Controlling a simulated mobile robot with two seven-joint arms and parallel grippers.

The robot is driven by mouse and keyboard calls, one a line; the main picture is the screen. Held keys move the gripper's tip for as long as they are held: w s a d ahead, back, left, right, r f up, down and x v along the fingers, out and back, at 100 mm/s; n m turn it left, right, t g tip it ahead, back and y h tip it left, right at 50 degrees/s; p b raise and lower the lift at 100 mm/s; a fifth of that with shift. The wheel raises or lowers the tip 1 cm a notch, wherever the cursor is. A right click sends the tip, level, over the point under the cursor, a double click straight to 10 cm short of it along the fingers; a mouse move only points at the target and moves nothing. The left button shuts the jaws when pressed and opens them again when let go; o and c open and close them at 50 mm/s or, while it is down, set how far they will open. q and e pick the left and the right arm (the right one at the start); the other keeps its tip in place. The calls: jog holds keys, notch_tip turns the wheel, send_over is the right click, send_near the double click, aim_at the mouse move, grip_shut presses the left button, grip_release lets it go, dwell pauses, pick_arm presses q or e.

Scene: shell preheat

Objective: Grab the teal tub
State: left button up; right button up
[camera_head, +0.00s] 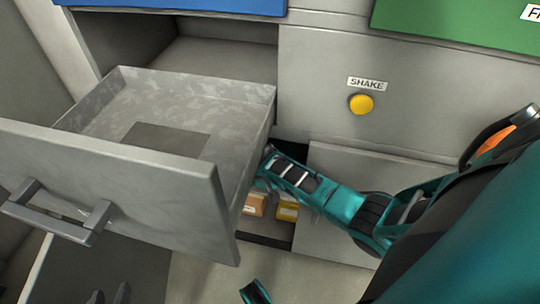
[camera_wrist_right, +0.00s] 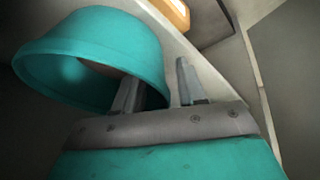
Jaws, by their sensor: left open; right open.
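The teal tub (camera_wrist_right: 100,40) fills the upper left of the right wrist view, with its round opening turned toward the lower left. My right gripper (camera_wrist_right: 160,78) is open there. One finger overlaps the tub's opening, the other is outside it, and part of the tub's wall shows between them. I cannot tell whether either finger touches it. In the head view my right arm reaches in from the right, its gripper end hidden behind the open drawer, and the tub does not show. My left gripper (camera_head: 110,294) shows only as dark, parted fingertips at the bottom left, open and empty.
The open grey drawer (camera_head: 254,152) juts out beside my right arm, with its front panel (camera_head: 120,190) and handle (camera_head: 50,217) at left. Small boxes (camera_head: 254,204) lie low beneath my arm. A yellow knob (camera_head: 361,104) sits under a SHAKE label on the cabinet.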

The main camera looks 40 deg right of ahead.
jog(key=shift+c, duration=0.4)
grip_shut()
dwell(0.4)
